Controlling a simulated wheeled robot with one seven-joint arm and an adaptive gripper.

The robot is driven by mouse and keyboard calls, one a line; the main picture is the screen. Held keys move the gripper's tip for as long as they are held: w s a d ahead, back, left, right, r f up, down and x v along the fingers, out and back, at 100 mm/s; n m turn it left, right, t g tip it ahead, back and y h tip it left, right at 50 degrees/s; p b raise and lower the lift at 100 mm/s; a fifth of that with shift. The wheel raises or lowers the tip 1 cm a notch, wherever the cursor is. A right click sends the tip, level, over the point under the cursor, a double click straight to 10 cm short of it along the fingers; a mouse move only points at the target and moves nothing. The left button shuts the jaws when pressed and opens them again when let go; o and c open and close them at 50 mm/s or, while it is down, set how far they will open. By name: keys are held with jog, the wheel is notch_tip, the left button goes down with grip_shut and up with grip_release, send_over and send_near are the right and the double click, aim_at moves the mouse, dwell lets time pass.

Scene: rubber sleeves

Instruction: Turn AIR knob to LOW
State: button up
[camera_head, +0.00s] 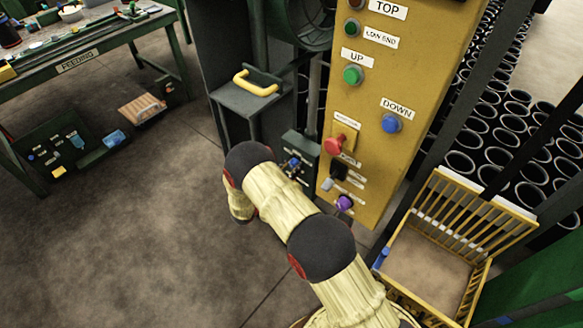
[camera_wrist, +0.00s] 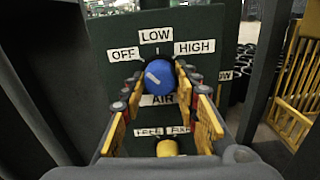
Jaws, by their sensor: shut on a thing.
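The blue AIR knob (camera_wrist: 160,74) is on a dark green panel (camera_wrist: 205,22) in the wrist view, under the labels OFF, LOW (camera_wrist: 156,33) and HIGH. Its white line slants up and left, roughly toward OFF. My gripper (camera_wrist: 158,84) has its yellow-padded fingers on the left and right sides of the knob and is shut on it. In the head view the green control box (camera_head: 300,143) stands left of the yellow panel, partly behind my arm, which hides most of my gripper.
A yellow knob (camera_wrist: 167,147) sits below the AIR knob. The yellow panel (camera_head: 402,70) with several buttons, a red knob (camera_head: 335,146) and a purple knob (camera_head: 344,202) stands to the right. A yellow slatted crate (camera_head: 480,225) is at the lower right. Floor at left is open.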

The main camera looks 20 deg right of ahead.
jog(key=m+b, duration=0.1)
jog(key=m, duration=0.3)
jog(key=shift+m+b, duration=0.3)
jog(key=shift+w+m+b, duration=0.1)
jog(key=shift+m+b, duration=0.55)
jog(key=shift+m, duration=1.15)
jog(key=o, duration=1.1)
jog(key=shift+o, duration=0.3)
jog(key=v, duration=1.2)
